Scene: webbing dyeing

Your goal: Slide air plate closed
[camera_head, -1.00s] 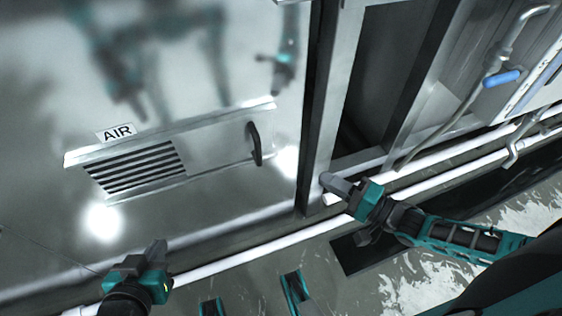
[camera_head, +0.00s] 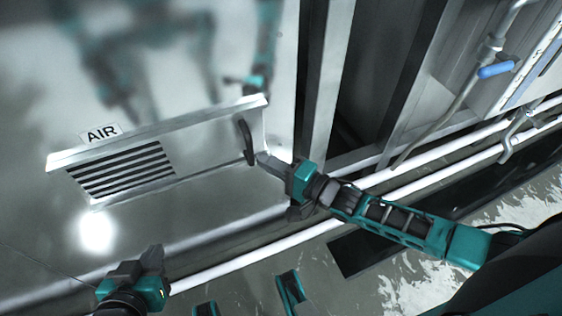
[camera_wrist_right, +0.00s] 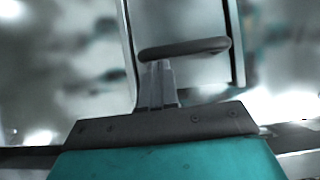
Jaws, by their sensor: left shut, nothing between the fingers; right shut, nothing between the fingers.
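The air plate (camera_head: 212,146) is a metal panel sliding in rails on the steel wall, under the AIR label (camera_head: 101,133). Dark louvre slots (camera_head: 122,172) show uncovered to its left. A black handle (camera_head: 246,141) stands at the plate's right end. My right gripper (camera_head: 262,160) is shut and empty, its tips close to the right side of the handle's lower end. In the right wrist view the fingertips (camera_wrist_right: 157,68) reach the black handle bar (camera_wrist_right: 185,48); I cannot tell whether they touch. My left gripper (camera_head: 155,255) is shut and empty, low at the left, away from the plate.
A vertical frame post (camera_head: 318,90) and a dark open recess stand right of the panel. White pipes (camera_head: 240,252) run along the wall's foot. A blue-handled valve (camera_head: 495,70) is at the upper right. The wall below the vent is clear.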

